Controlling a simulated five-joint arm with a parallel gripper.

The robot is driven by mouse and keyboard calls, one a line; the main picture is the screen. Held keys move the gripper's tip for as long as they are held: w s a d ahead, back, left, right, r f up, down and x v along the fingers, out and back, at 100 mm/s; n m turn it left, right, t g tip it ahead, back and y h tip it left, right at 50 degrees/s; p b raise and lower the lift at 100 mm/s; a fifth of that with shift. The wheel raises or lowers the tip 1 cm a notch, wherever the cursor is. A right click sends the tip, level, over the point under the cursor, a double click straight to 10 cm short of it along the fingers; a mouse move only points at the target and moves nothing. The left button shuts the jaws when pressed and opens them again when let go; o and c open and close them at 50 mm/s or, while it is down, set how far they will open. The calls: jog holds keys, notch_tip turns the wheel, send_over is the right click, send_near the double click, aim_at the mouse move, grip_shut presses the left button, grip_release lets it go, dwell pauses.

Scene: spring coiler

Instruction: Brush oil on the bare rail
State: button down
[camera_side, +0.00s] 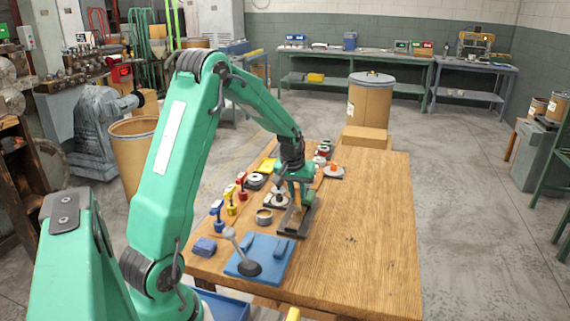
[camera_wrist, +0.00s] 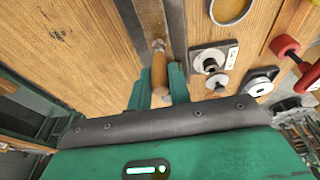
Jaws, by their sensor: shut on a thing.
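My gripper (camera_side: 298,186) is over the middle of the wooden table, pointing down. In the wrist view my gripper (camera_wrist: 160,80) is shut on the wooden handle of a brush (camera_wrist: 159,72). In the side view the rail's dark base (camera_side: 288,231) lies on the table under the gripper. The brush is mostly hidden there by the fingers. No oil can be made out on the visible rail.
The table's right side (camera_side: 370,220) is clear.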

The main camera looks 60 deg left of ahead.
jog(key=shift+s+d, duration=0.55)
jog(key=shift+s+d, duration=0.6)
jog(key=shift+s+d, duration=0.1)
jog(key=shift+s, duration=0.05)
jog(key=shift+s+d, duration=0.45)
jog(key=shift+d, duration=0.05)
jog(key=shift+s, duration=0.1)
dwell(0.4)
jog(key=shift+s+d, duration=0.55)
jog(key=shift+d, duration=0.05)
